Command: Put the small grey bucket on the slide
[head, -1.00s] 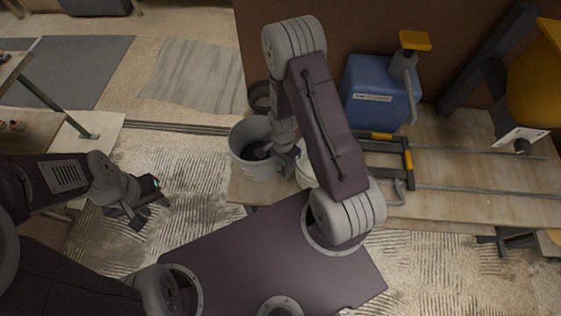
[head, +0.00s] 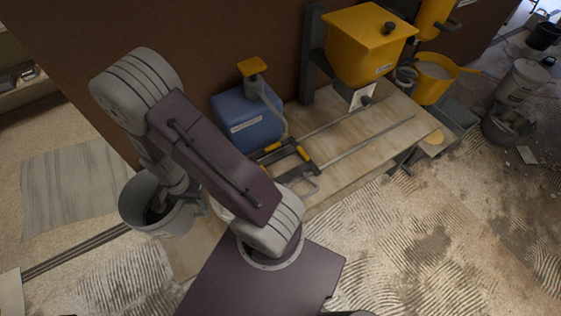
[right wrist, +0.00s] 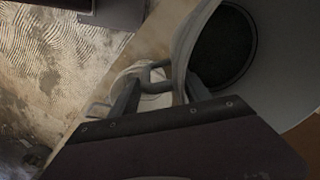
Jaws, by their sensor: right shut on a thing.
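The small grey bucket (head: 172,227) is at the left end of the wooden bench in the head view, open side up with a dark inside. In the right wrist view the bucket (right wrist: 285,98) fills the upper right. My right gripper (head: 190,190) is shut on its wall at the rim; the fingers also show in the right wrist view (right wrist: 165,78). I cannot tell whether the bucket is off the bench. Two parallel metal rails (head: 362,142), with a black and yellow frame at their left end, lie on the bench and look like the slide. My left gripper is out of view.
A blue canister (head: 246,122) stands behind the frame. A yellow hopper (head: 360,50) stands at the bench's back right. A white round container (right wrist: 152,98) is beside the bucket, partly hidden. Bare bench top (head: 385,150) shows around the rails.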

